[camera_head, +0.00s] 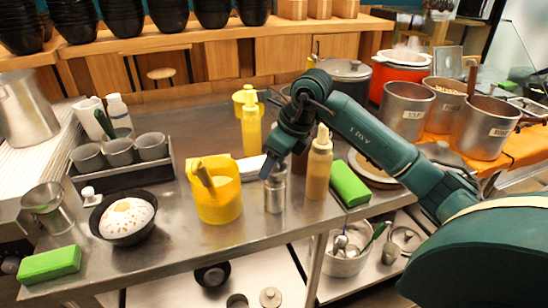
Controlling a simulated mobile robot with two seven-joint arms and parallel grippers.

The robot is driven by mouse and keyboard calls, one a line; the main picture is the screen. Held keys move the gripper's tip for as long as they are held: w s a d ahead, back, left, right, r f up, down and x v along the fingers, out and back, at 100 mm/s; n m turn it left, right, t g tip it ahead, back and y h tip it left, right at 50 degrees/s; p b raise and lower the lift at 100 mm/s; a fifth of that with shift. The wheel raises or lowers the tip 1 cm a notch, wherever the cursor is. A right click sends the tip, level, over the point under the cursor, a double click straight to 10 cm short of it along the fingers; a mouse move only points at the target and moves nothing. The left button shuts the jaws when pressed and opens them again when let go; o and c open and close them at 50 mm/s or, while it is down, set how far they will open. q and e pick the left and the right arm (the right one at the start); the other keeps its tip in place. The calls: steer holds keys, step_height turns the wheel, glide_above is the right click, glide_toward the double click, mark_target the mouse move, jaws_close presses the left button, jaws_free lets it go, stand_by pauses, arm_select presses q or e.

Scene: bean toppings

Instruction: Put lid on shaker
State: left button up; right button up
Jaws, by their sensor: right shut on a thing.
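A small silver metal shaker (275,194) stands upright on the steel counter, right of the yellow container. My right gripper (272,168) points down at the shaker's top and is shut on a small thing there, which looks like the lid. The fingers hide most of the lid, so I cannot tell whether it is seated on the shaker or just above it. My left gripper is not in view.
A yellow container (216,197) stands close left of the shaker, a tan-filled bottle (318,168) close right. A yellow bottle (251,128) is behind. A bowl with rice and egg (127,218) and green sponges (350,184) are also on the counter (185,262).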

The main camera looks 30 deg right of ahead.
stand_by(0.3)
steer(key=shift+f, duration=0.15)
stand_by(0.5)
steer(key=shift+f+b, duration=0.75)
steer(key=shift+f, duration=0.15)
stand_by(0.4)
steer(key=o, duration=1.2)
steer(key=shift+o, duration=0.2)
